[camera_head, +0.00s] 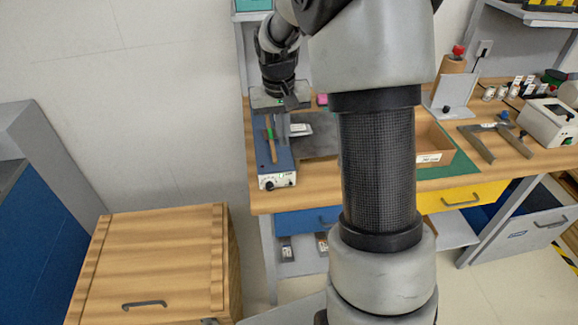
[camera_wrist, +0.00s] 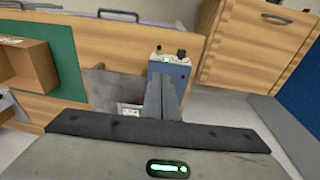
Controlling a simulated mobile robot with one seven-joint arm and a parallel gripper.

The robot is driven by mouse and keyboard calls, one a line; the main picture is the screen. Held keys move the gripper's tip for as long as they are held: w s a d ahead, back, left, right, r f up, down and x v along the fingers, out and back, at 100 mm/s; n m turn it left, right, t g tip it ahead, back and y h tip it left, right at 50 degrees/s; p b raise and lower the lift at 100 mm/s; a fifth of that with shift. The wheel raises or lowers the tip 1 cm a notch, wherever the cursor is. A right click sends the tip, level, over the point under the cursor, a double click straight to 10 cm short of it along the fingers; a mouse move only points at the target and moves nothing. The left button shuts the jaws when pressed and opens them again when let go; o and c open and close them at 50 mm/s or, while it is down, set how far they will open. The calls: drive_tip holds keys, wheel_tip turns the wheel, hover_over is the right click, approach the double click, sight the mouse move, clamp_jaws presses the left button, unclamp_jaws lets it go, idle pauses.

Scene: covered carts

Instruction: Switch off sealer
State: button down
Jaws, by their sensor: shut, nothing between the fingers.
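The sealer looks to be the blue box (camera_head: 287,163) at the left end of the wooden workbench. Its pale front panel (camera_head: 284,181) carries a dark knob and small markings; the switch position is too small to read. In the wrist view the blue box (camera_wrist: 184,75) stands just beyond my fingers, with a black knob (camera_wrist: 181,53) and a smaller control (camera_wrist: 159,48) at its far end. My gripper (camera_head: 284,128) is shut and empty, above the rear part of the box. Its grey fingers (camera_wrist: 162,82) hide part of the box in the wrist view; contact cannot be told.
A grey plate (camera_head: 320,135) lies right of the box. A wooden tray (camera_head: 433,143), a grey bracket (camera_head: 497,141) and a white device (camera_head: 549,121) stand farther right. A wooden cart (camera_head: 150,262) stands front left. My arm hides the middle of the bench.

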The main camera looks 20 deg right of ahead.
hover_over(289, 181)
drive_tip(key=f, duration=1.2)
drive_tip(key=shift+s+a+f+p, duration=0.2)
drive_tip(key=shift+s+f+p, duration=0.1)
drive_tip(key=shift+p, duration=0.1)
drive_tip(key=shift+s+f, duration=0.15)
drive_tip(key=shift+f, duration=0.3)
drive_tip(key=shift+f+b, duration=0.15)
drive_tip(key=shift+b, duration=0.25)
